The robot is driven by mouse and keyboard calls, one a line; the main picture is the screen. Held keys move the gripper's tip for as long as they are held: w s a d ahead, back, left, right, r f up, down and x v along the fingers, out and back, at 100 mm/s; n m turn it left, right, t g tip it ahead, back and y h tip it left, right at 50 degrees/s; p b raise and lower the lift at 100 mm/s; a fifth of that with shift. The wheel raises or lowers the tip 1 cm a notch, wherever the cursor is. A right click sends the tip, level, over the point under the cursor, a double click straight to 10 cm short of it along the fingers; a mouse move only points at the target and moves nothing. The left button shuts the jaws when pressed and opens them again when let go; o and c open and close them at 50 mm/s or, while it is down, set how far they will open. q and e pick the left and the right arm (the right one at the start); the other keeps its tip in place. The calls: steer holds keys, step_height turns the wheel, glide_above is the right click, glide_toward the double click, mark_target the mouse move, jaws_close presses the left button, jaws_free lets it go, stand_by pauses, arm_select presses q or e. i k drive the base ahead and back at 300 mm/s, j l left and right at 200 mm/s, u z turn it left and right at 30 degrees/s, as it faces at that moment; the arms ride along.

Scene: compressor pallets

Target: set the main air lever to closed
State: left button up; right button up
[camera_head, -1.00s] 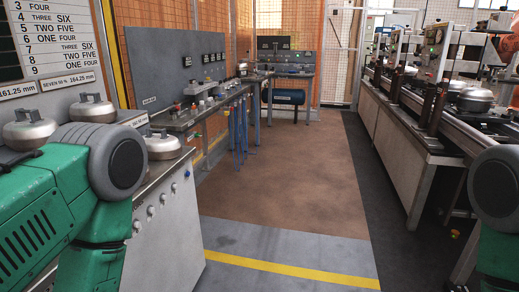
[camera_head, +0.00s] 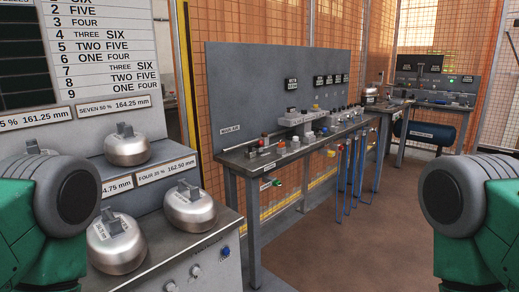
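The workbench (camera_head: 237,160) with a grey back panel (camera_head: 270,85) stands in the middle of the view. A small label that seems to read "MAIN AIR" (camera_head: 230,130) is on the panel's lower left. Below it on the bench top is a small red-topped fitting (camera_head: 265,139). A small green and yellow part (camera_head: 277,182) sits under the bench's front edge. I cannot tell which of these is the main air lever or how it is set. Only my green and grey arm links show at both lower sides; neither gripper is in view.
A grey cabinet at lower left bears metal weights with handles (camera_head: 191,207) and label plates (camera_head: 167,170). A number board (camera_head: 108,60) stands behind it. A second bench with a blue tank (camera_head: 433,133) is at back right. The brown floor (camera_head: 330,240) is clear.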

mark_target(261, 144)
steer(key=i+l+u, duration=0.2)
steer(key=u, duration=0.3)
steer(key=i+l+u, duration=0.15)
steer(key=u, duration=0.35)
steer(key=l+u, duration=0.45)
steer(key=i+j, duration=0.05)
